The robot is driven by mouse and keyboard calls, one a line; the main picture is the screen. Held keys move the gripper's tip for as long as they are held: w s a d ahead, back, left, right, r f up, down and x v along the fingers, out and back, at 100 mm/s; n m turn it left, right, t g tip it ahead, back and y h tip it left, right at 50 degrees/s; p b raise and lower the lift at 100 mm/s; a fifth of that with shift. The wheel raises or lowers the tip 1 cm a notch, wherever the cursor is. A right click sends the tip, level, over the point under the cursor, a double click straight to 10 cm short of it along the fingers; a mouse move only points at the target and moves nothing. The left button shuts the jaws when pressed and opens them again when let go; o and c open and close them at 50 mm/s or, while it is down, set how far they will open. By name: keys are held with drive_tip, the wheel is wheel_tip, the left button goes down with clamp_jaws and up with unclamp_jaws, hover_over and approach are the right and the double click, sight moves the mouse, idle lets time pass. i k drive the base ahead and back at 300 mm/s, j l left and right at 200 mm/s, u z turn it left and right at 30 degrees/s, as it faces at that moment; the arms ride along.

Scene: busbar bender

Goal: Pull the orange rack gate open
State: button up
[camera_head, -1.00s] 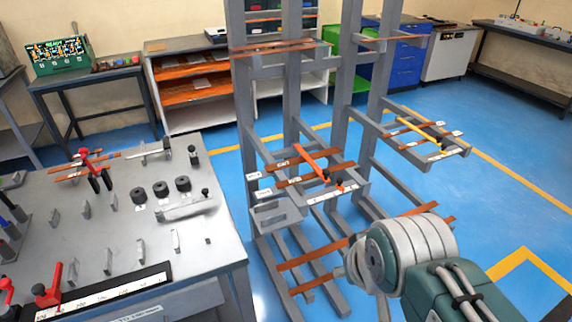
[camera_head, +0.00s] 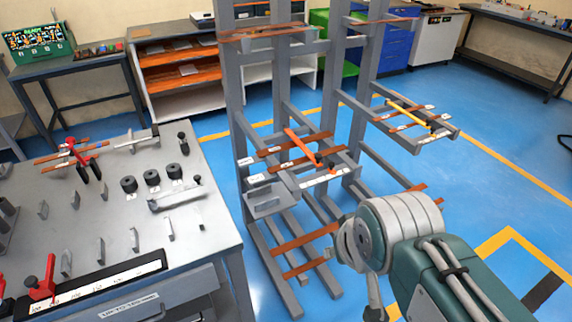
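The orange rack gate (camera_head: 302,146) is a thin orange bar lying diagonally across copper bars on a middle shelf of the grey rack (camera_head: 235,110). A small dark knob (camera_head: 320,167) shows at its near end. A similar yellow bar (camera_head: 408,113) lies across the shelf to its right. My arm comes in from the lower right, with its pale rounded joint in front of the rack's lower right part. A grey link hangs below that joint. My gripper's fingers are not visible, so its opening is hidden. I see no contact between my arm and the orange gate.
A grey workbench (camera_head: 110,235) with red clamps, black cylinders and metal pegs stands at left. Copper bars (camera_head: 305,237) lie on the rack's lowest level. Shelves and cabinets line the back wall. The blue floor (camera_head: 500,180) to the right is open, with yellow lines.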

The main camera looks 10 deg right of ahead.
sight(316, 158)
drive_tip(key=i+l, duration=0.25)
drive_tip(key=l, duration=0.15)
drive_tip(key=i+l, duration=0.25)
drive_tip(key=l, duration=0.2)
drive_tip(key=i+l, duration=0.2)
drive_tip(key=l, duration=0.2)
